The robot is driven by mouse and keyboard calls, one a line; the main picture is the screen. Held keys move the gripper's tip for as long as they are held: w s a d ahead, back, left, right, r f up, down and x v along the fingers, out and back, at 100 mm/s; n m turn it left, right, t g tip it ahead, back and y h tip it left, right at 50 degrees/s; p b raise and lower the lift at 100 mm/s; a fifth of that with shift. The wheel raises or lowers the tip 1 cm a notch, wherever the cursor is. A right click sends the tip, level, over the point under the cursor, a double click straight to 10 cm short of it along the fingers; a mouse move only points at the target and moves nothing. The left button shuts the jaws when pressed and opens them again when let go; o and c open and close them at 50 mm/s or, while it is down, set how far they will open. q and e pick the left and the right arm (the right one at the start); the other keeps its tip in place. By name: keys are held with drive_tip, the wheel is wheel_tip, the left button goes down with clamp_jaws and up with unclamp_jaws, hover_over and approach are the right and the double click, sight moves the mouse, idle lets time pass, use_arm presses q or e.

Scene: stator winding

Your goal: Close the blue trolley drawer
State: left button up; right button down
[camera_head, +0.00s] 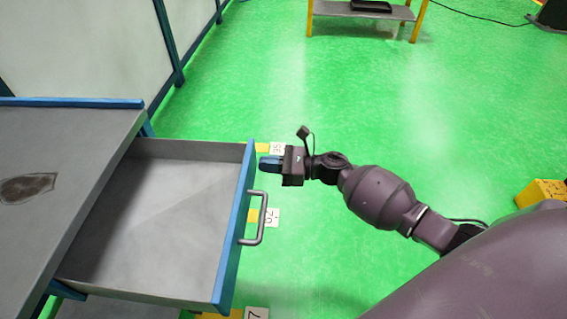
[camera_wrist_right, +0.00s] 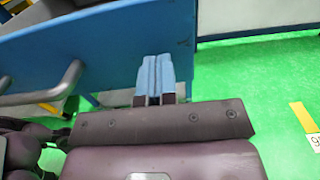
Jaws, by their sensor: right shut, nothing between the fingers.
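The blue trolley drawer (camera_head: 155,215) is pulled far out to the right of the trolley, and its grey inside is empty. Its blue front panel (camera_head: 236,235) carries a grey bar handle (camera_head: 262,220). My right gripper (camera_head: 264,163) is shut and empty, beside the outer face of the panel near its far end. In the right wrist view the shut blue fingertips (camera_wrist_right: 155,76) point at the blue panel (camera_wrist_right: 100,40), with the handle (camera_wrist_right: 50,88) to their left. I cannot tell whether the fingertips touch the panel. My left gripper is not in view.
The grey trolley top (camera_head: 60,150) has a dark oval patch on it. A shelf (camera_head: 365,10) with yellow legs stands at the back, and a yellow box (camera_head: 543,192) is at the right. The green floor between them is clear. Small floor number labels lie near the drawer front.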

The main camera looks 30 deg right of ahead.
sight(157, 166)
drive_tip(key=shift+w+a, duration=0.25)
drive_tip(key=shift+a, duration=0.15)
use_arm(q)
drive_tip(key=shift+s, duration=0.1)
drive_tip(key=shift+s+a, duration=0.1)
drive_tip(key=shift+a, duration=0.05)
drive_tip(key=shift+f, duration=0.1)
use_arm(e)
drive_tip(key=shift+a, duration=0.1)
